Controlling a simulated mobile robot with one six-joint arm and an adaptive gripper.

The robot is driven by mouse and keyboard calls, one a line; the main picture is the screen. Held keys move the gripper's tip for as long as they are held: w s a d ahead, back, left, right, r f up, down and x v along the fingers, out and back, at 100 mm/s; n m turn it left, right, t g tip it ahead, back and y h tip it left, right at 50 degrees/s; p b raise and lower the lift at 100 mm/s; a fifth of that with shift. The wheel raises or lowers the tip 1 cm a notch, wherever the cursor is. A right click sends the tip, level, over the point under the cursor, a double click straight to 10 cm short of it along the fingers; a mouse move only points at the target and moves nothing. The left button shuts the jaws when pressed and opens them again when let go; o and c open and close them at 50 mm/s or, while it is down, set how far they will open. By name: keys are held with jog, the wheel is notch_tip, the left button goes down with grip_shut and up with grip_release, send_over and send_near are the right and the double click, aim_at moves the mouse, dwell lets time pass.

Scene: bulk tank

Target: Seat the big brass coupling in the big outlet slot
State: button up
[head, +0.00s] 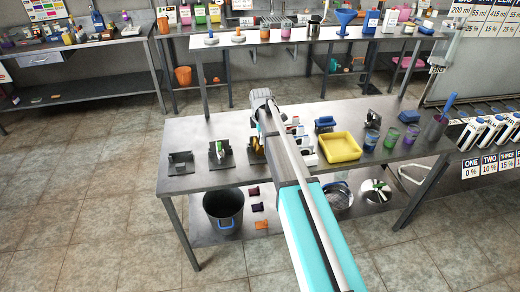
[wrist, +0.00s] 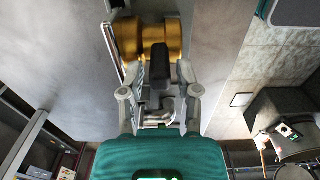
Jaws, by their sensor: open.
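The brass coupling (wrist: 162,38), a gold ribbed cylinder, shows just beyond my gripper in the wrist view. I cannot make out the big outlet slot in either view.
The near steel table (head: 210,182) holds metal holders (head: 180,163), a yellow tray (head: 340,147), and coloured cups (head: 372,140). A dark bucket (head: 223,208) stands on its lower shelf. A longer bench (head: 270,36) with bottles runs behind. Tiled floor is clear at left.

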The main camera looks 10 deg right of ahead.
jog(key=shift+f, duration=0.45)
dwell(0.3)
grip_shut()
